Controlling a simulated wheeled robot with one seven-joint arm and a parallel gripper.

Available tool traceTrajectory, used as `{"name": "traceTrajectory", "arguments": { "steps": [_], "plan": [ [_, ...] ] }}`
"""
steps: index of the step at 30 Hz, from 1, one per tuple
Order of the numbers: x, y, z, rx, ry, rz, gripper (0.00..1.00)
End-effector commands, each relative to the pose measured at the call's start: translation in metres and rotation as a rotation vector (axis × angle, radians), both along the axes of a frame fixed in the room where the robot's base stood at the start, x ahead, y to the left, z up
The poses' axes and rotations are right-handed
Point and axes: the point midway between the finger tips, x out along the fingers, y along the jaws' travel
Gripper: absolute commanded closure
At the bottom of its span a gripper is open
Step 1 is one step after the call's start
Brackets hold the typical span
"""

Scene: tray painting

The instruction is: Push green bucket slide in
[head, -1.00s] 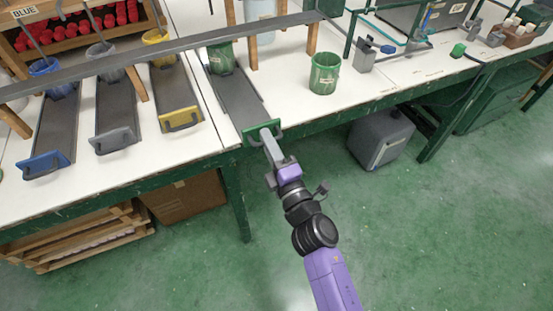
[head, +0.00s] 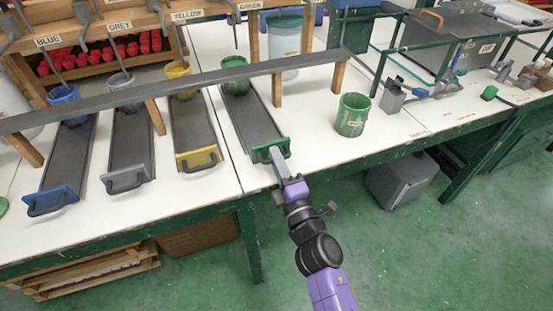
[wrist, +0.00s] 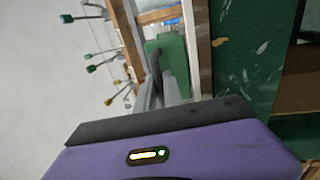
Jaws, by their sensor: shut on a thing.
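The green bucket slide (head: 255,125) is a dark tray with a green front panel and handle, lying on the white table. A green bucket (head: 236,82) stands on its far end, under the grey rail. My gripper (head: 277,156) is shut on the slide's handle at the table's front side. The green front panel is close to level with the yellow slide's front, perhaps slightly nearer me.
Yellow (head: 197,158), grey (head: 127,180) and blue (head: 52,200) slides lie to the left, with buckets under the rail (head: 190,88). A loose green bucket (head: 353,115) stands to the right. The table's front edge is green.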

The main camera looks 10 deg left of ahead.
Motion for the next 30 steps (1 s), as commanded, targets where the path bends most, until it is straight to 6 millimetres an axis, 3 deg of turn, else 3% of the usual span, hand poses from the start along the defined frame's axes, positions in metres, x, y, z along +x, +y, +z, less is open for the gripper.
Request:
{"name": "traceTrajectory", "arguments": {
  "steps": [1,2,3,14,30],
  "plan": [
    [0.0,0.0,-0.002,-0.002,0.002,0.0,1.0],
    [0.0,0.0,-0.002,-0.002,0.002,0.0,0.86],
    [0.0,0.0,-0.002,-0.001,0.002,0.0,0.79],
    [-0.002,-0.002,-0.001,0.0,0.001,-0.001,0.79],
    [-0.059,-0.04,-0.014,-0.001,0.003,-0.002,0.79]
  ]
}}
